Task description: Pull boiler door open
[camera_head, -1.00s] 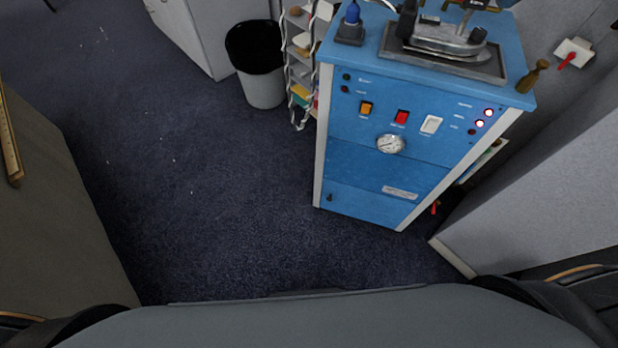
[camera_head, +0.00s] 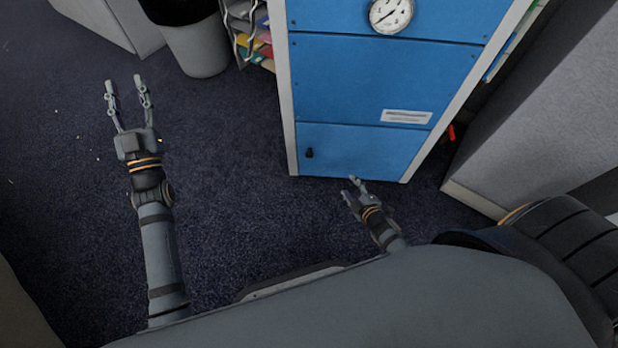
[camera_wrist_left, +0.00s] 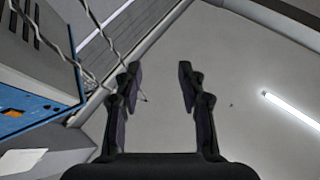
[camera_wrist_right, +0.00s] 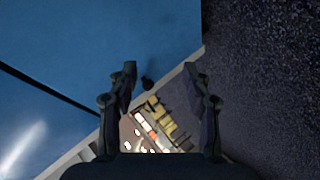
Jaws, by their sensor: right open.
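The blue boiler (camera_head: 375,75) stands upright ahead of me. Its lower door panel (camera_head: 365,150) looks shut, with a small black knob (camera_head: 309,153) at its left side. The knob also shows in the right wrist view (camera_wrist_right: 148,83), just beyond and between the fingertips. My right gripper (camera_head: 352,188) is open and empty, in front of the lower door and to the right of the knob in the head view. My left gripper (camera_head: 126,90) is open and empty over the carpet, well left of the boiler; its spread fingers show in the left wrist view (camera_wrist_left: 158,80).
A black-lined bin (camera_head: 195,45) and a rack of papers (camera_head: 250,30) stand left of the boiler. A grey partition (camera_head: 540,130) stands close on the right. A red-handled item (camera_head: 451,132) sits beside the boiler's right edge. The carpet (camera_head: 240,220) in front is clear.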

